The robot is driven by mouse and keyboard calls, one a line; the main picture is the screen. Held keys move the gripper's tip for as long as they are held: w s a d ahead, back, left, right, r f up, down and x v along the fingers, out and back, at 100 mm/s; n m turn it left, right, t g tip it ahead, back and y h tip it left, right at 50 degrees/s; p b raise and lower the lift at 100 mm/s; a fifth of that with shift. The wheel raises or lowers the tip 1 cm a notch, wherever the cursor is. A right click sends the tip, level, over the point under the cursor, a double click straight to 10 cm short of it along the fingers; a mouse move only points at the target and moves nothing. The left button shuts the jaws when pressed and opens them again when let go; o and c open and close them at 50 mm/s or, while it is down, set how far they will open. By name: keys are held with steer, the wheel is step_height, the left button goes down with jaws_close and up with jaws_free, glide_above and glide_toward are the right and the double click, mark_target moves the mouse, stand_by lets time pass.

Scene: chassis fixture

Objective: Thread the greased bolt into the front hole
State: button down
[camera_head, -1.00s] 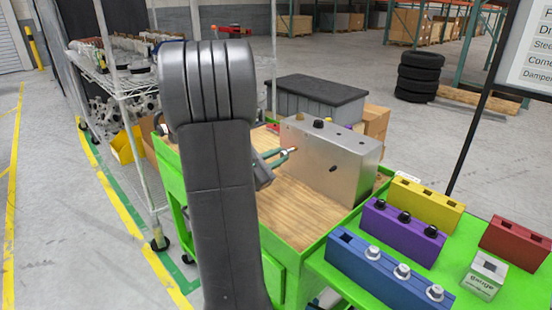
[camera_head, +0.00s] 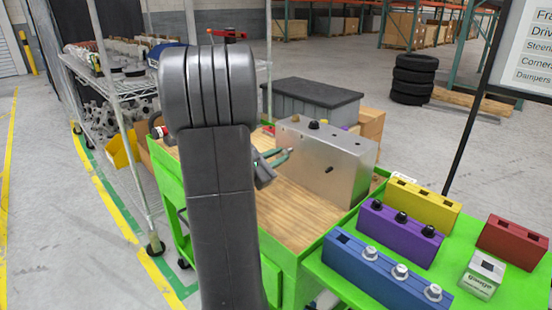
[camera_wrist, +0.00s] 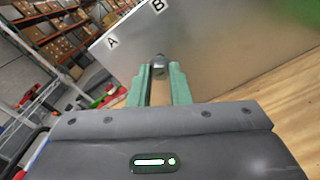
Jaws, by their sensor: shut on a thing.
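The metal chassis fixture (camera_head: 345,160) stands on the wooden top of the green cart. A small dark hole (camera_head: 329,170) shows in its front face. A brass-coloured piece and a black bolt head (camera_head: 313,124) sit on its top. My gripper (camera_head: 283,155) is at the left part of the front face, its green fingers pointing at it. In the wrist view, my gripper (camera_wrist: 160,85) is shut on a grey, round-ended bolt (camera_wrist: 159,68) near the fixture's face (camera_wrist: 215,45), below the letters A and B. Whether the bolt touches the fixture, and any grease, I cannot tell.
At the right are a blue block (camera_head: 383,276) with silver bolts, a purple block (camera_head: 392,237) with black bolts, a yellow block (camera_head: 424,207), a red block (camera_head: 513,245) and a gauge box (camera_head: 483,276). A grey bin (camera_head: 314,100) stands behind the fixture. The wood before the fixture is clear.

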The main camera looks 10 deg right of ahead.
steer(key=shift+w+d, duration=0.25)
steer(key=shift+d, duration=0.15)
steer(key=shift+b, duration=0.5)
steer(key=shift+d+r, duration=0.1)
steer(key=n+p, duration=0.2)
steer(key=p, duration=0.1)
steer(key=shift+r, duration=0.3)
steer(key=n+p, duration=0.4)
steer(key=n, duration=0.1)
steer(key=shift+w+p, duration=0.1)
steer(key=shift+p, duration=0.2)
steer(key=n+p, duration=0.1)
steer(key=n, duration=0.1)
steer(key=shift+f+n+p, duration=0.1)
steer(key=shift+n+p, duration=0.2)
steer(key=shift+f+n, duration=0.15)
steer(key=shift+n, duration=0.15)
steer(key=shift+f, duration=0.1)
